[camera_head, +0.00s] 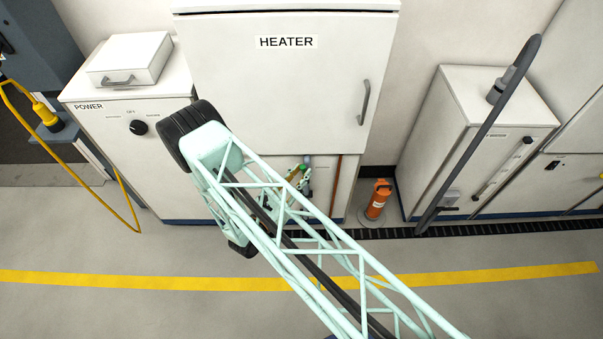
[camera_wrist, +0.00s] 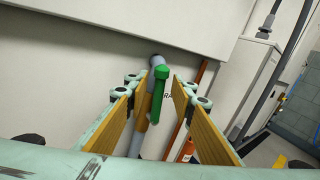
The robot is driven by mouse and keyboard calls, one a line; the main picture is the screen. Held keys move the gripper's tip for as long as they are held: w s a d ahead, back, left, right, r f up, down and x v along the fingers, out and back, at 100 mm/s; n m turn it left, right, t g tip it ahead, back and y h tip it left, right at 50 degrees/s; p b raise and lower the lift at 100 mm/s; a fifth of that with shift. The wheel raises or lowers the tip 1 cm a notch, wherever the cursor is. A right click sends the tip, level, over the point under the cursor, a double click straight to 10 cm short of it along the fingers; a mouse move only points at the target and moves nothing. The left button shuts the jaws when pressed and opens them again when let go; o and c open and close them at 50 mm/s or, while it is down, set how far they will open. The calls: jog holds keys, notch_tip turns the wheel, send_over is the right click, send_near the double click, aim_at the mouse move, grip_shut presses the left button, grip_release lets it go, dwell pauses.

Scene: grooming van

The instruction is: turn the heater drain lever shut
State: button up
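The heater (camera_head: 270,90) is a white cabinet with a HEATER label and a grey door handle. Below it, the green drain lever (camera_wrist: 157,98) hangs downward and slightly tilted from a grey pipe (camera_wrist: 155,62). In the head view the lever's green top (camera_head: 307,159) shows just behind the gripper, and my arm's lattice hides much of that area. My gripper (camera_wrist: 160,90) is open, with one yellow-brown finger pad on each side of the lever. Gaps show on both sides; contact cannot be told. The gripper also shows small in the head view (camera_head: 297,176).
An orange cylinder (camera_head: 377,200) stands on the floor right of the heater, near a thin brown pipe (camera_head: 336,185). A power cabinet (camera_head: 130,150) stands to the left. A white cabinet (camera_head: 470,140) with a grey hose (camera_head: 480,135) stands to the right. The front floor is clear.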

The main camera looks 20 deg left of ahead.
jog(key=shift+w+d, duration=0.1)
jog(key=shift+w, duration=0.15)
jog(key=shift+c, duration=0.7)
grip_shut()
